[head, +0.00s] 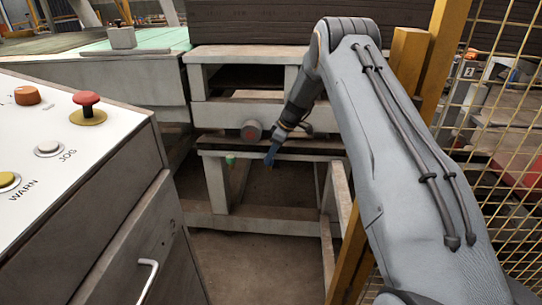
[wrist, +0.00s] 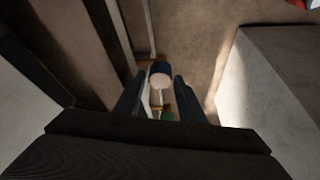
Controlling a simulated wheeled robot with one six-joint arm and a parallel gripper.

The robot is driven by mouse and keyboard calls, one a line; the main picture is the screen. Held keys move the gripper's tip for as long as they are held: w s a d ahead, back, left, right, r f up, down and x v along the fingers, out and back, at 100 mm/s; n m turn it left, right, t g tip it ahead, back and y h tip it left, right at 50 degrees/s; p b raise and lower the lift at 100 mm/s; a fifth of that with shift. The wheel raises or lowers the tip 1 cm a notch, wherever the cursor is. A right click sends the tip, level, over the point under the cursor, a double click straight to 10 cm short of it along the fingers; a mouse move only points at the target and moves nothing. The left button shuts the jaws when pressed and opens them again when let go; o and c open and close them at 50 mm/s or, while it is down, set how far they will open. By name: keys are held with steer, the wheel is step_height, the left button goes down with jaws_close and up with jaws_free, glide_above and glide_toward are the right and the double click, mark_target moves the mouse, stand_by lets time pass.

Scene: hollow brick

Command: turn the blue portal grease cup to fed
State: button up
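The blue portal grease cup (wrist: 161,75), dark blue with a pale round face, shows in the wrist view between the tips of my gripper (wrist: 160,83). The two dark fingers stand apart on either side of it. Any gap at its sides is too small to judge, so I cannot tell whether they touch it. In the head view my gripper (head: 271,157) points down in front of the low frame, with blue at its end; cup and fingers are hard to separate there. A green cup (head: 230,160) sits to the left on the frame; green also shows below the blue cup in the wrist view (wrist: 168,116).
A control panel (head: 60,140) with buttons fills the left. A yellow post and mesh fence (head: 505,130) stand at the right. The floor in front is clear.

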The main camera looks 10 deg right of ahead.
steer(key=shift+a+f, duration=0.1)
steer(key=shift+f, duration=0.1)
steer(key=c, duration=0.8)
steer(key=shift+o, duration=0.3)
steer(key=shift+m, duration=0.3)
steer(key=shift+s+a+m+t+h+p, duration=0.15)
steer(key=shift+m+t+h, duration=0.3)
steer(key=shift+m, duration=0.9)
steer(key=shift+w+m+t+h+p, duration=0.1)
steer(key=shift+m+t+h+p, duration=0.3)
steer(key=shift+m, duration=0.95)
steer(key=o, duration=0.7)
